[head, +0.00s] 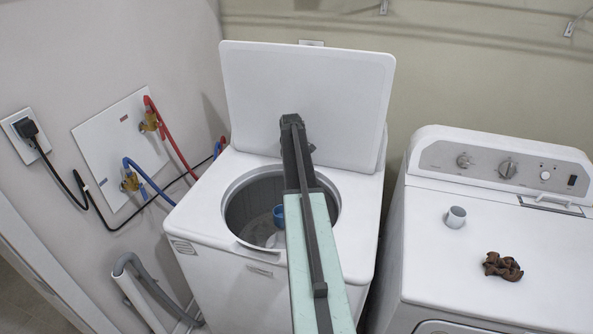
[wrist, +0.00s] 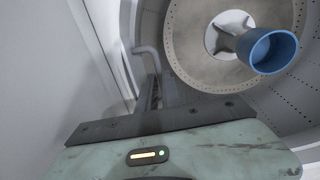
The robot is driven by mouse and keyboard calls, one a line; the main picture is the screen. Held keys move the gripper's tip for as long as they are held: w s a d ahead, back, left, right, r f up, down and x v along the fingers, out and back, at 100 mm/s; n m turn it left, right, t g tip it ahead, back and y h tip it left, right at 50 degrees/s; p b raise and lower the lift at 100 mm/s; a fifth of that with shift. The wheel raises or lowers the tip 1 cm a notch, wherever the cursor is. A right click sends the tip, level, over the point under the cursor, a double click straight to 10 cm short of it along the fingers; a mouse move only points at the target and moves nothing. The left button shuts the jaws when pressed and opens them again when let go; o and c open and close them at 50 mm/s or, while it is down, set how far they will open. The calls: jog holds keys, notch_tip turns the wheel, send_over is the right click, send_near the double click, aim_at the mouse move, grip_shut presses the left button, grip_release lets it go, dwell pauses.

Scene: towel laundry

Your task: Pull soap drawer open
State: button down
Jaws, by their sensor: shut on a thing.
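The white top-loading washer (head: 215,265) stands with its lid (head: 255,95) raised and its round drum open. My mint-green and dark arm reaches over the drum towards the lid. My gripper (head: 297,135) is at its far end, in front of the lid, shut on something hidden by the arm. I cannot make out the soap drawer in either view, nor how far out it stands.
A blue cup (head: 279,216) is inside the drum, also in the wrist view (wrist: 272,50). A second white machine (head: 460,265) at right bears a small grey cup (head: 455,217) and a crumpled brown cloth (head: 502,266). Hoses and a cable run along the left wall.

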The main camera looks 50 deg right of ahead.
jog(key=shift+w+d, duration=0.1)
jog(key=s+a, duration=0.4)
jog(key=a, duration=0.3)
jog(key=shift+a, duration=0.2)
jog(key=c, duration=1.5)
grip_release()
jog(key=r+p, duration=0.5)
jog(key=a+r+p, duration=0.1)
jog(key=r+p, duration=0.1)
jog(key=shift+s+a+r+p, duration=0.1)
jog(key=shift+s+r+p, duration=0.2)
jog(key=shift+r+p, duration=0.1)
